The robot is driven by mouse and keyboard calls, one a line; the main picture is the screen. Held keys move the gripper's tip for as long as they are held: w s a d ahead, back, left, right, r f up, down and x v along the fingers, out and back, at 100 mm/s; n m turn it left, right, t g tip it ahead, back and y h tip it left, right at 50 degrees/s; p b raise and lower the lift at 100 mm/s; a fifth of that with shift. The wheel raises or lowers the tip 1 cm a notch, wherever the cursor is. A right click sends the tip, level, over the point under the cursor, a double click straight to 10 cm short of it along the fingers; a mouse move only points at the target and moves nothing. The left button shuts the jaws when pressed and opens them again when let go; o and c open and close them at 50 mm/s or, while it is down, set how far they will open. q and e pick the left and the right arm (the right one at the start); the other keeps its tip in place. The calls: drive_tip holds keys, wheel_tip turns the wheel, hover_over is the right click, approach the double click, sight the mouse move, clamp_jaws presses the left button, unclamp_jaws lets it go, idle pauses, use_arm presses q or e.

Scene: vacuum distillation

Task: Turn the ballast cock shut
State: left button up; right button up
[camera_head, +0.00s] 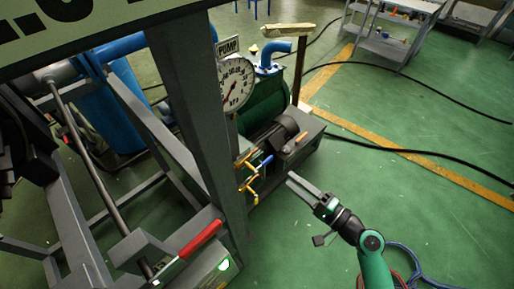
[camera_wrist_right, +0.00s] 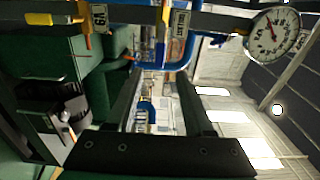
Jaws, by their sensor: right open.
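Several small cocks with yellow bodies sit on the grey frame post in the head view; one has a blue handle (camera_head: 265,161), and a yellow cock (camera_head: 251,182) is below it. An orange handle (camera_head: 302,136) shows on the pump unit. My right gripper (camera_head: 289,179) is open and empty, to the right of and apart from the cocks. In the right wrist view, the blue handle (camera_wrist_right: 160,52) shows beyond the open fingers (camera_wrist_right: 157,75). My left gripper is not in view.
A dial gauge (camera_head: 235,85) hangs on the post (camera_head: 196,110). The green pump (camera_head: 265,100) stands behind it. A red lever (camera_head: 201,239) is at the lower front.

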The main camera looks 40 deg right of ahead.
sight(269, 162)
drive_tip(key=w, duration=1.1)
drive_tip(key=shift+a+b, duration=0.1)
drive_tip(key=shift+b, duration=0.25)
clamp_jaws()
idle(0.8)
